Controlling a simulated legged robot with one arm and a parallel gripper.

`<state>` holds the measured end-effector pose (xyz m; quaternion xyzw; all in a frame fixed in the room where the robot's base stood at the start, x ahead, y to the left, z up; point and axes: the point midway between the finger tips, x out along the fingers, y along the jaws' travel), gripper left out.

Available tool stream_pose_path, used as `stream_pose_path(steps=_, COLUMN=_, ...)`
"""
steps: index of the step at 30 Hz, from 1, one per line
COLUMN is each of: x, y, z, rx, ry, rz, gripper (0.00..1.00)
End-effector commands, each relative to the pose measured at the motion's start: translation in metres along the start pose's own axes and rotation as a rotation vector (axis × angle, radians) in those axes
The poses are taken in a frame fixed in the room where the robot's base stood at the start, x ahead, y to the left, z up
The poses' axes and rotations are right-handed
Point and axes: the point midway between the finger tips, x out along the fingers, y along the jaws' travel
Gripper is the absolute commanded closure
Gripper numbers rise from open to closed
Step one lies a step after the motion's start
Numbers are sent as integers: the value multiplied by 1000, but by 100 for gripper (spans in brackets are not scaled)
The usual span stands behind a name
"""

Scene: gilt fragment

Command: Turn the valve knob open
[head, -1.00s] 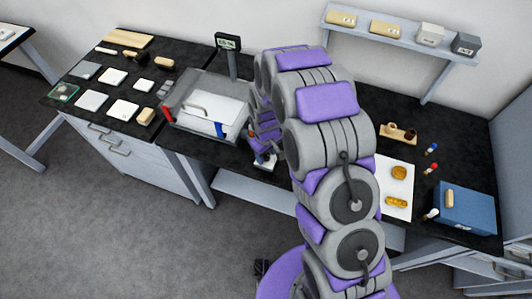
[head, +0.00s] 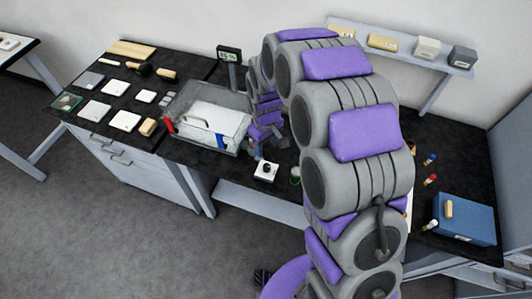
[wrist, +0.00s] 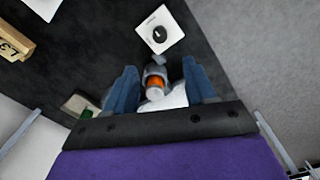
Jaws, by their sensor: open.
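A small white square plate with a round black knob (head: 266,168) lies near the front edge of the dark bench. It also shows at the top of the wrist view (wrist: 159,34), beyond the fingertips. My gripper (head: 258,145) is just behind the plate in the head view, partly hidden by my arm. In the wrist view my gripper (wrist: 161,70) has its two blue fingers spread, apart from the knob. A grey, orange and white object (wrist: 155,82) shows between the fingers; I cannot tell what it is or whether they touch it.
A small green-tinted jar (head: 295,176) is right of the knob. A blue box (head: 463,219) sits at the right. Several small blocks and plates lie on the left bench.

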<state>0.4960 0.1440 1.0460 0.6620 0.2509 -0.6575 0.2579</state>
Motion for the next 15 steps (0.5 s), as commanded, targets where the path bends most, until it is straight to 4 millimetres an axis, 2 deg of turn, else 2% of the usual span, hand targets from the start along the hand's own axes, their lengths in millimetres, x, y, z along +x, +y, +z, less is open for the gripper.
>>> stream_pose_path(steps=1, x=-11, y=0, z=-1, rx=0, ry=2, rz=1, gripper=45)
stream_pose_path(steps=6, x=-33, y=0, z=-1, rx=0, ry=1, rz=1, gripper=45)
stream_pose_path(steps=15, x=-43, y=-1, z=0, rx=0, ry=-4, rz=-2, gripper=45)
